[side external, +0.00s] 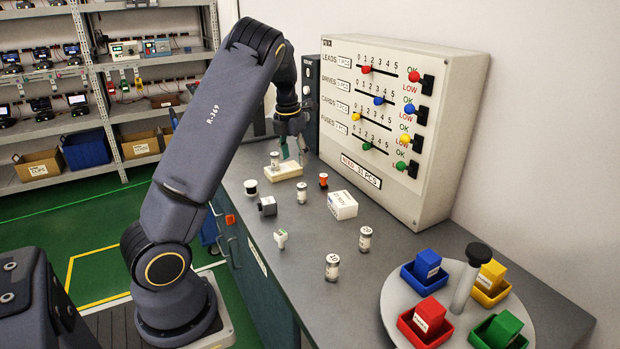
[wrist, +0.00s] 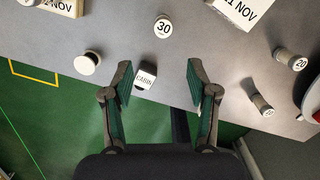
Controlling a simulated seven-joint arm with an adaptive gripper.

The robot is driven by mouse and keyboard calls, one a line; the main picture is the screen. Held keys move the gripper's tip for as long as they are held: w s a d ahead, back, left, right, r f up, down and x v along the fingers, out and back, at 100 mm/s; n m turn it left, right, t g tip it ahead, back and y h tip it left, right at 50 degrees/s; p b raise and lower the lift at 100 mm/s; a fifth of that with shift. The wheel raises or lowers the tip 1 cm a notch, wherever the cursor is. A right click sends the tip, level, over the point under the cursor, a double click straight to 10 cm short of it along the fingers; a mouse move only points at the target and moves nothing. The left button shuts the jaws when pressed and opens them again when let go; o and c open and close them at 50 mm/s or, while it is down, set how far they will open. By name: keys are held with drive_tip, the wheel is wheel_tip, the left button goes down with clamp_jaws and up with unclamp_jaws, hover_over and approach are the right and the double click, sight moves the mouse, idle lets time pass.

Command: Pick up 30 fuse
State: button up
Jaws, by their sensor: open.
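The 30 fuse (wrist: 163,27) stands upright at the top centre of the wrist view, its white end marked 30. In the side view, the fuse at that place (side external: 302,193) is a small glass cylinder on the bench; its number is too small to read there. My gripper (wrist: 158,80) is open and empty. The 30 fuse lies beyond the fingertips, apart from them. In the side view, my gripper (side external: 293,147) hangs above the far part of the bench, partly hidden by my arm.
Two other fuses, 20 (side external: 366,238) and 10 (side external: 332,267), stand nearer the front. A panel (side external: 400,130) stands behind.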

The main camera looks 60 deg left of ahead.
sight(301, 185)
drive_tip(key=f, duration=0.5)
drive_tip(key=w+f, duration=0.1)
drive_tip(key=f, duration=0.2)
drive_tip(key=shift+a, duration=0.15)
drive_tip(key=f, duration=0.1)
drive_tip(key=w+f, duration=0.1)
drive_tip(key=f, duration=0.3)
drive_tip(key=shift+w+a+f, duration=0.1)
drive_tip(key=shift+w+f, duration=0.05)
drive_tip(key=shift+w, duration=0.15)
drive_tip(key=shift+c, duration=0.4)
clamp_jaws()
